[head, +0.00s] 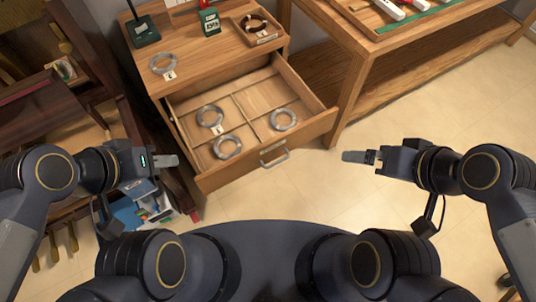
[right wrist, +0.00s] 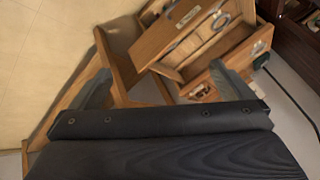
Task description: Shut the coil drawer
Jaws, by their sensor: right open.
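The coil drawer (head: 310,118) is pulled out of the wooden cabinet (head: 215,68) in the head view. Its front has a metal handle (head: 274,155). Inside, low dividers part it and three grey wire coils lie there, one (head: 228,147) near the front left. My left gripper (head: 166,160) is left of the drawer, apart from it; its jaw gap is hard to see. My right gripper (head: 355,157) is right of the drawer front, apart from it, open and empty. Its spread fingers show in the right wrist view (right wrist: 163,88), with wooden drawer parts beyond.
A tagged coil (head: 163,64), a small tray (head: 256,27) and a green block calendar (head: 210,22) stand on the cabinet. A wooden table (head: 420,35) is at right. A bin of books (head: 140,205) lies below my left gripper. The floor before the drawer is clear.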

